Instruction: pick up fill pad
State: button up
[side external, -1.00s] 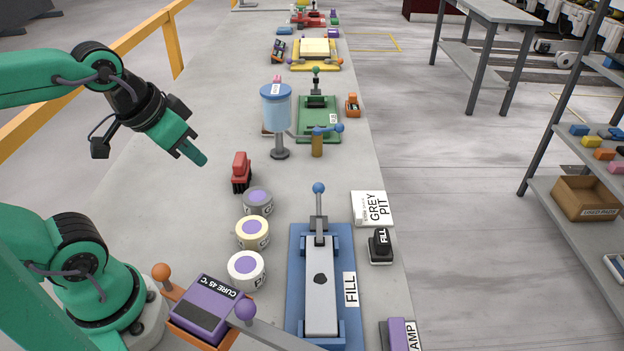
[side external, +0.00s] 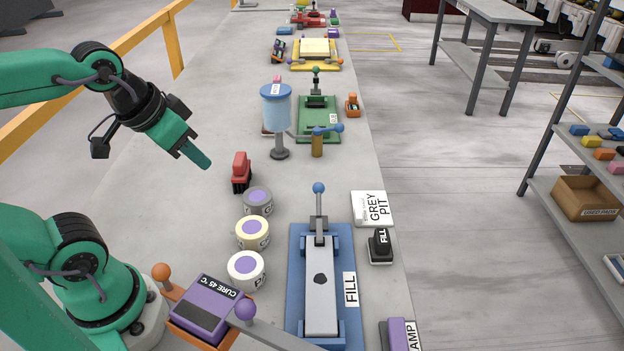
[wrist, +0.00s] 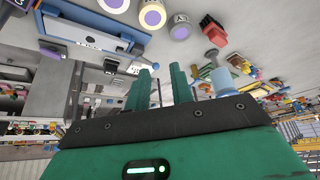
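The fill pad (side external: 381,247) is a small black block with a handle and a white FILL label. It stands upright on the slab, right of the blue fixture marked FILL (side external: 295,285). In the wrist view the pad (wrist: 111,66) shows small at the upper left, beyond my fingers. My gripper (side external: 198,155) hangs in the air over the slab's left part, well apart from the pad. In the wrist view my gripper's two green fingers (wrist: 160,84) stand apart with nothing between them.
A red pad (side external: 241,172) and several purple-topped pots, one white (side external: 246,282), stand between my gripper and the fixture. The fixture's upright lever has a blue knob (side external: 319,188). A GREY PIT card (side external: 364,209) lies behind the pad; the slab's right edge is close by.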

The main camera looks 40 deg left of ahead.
jog(key=o, duration=1.2)
jog(key=shift+c, duration=0.2)
jog(key=shift+w+r, duration=0.1)
jog(key=shift+w, duration=0.05)
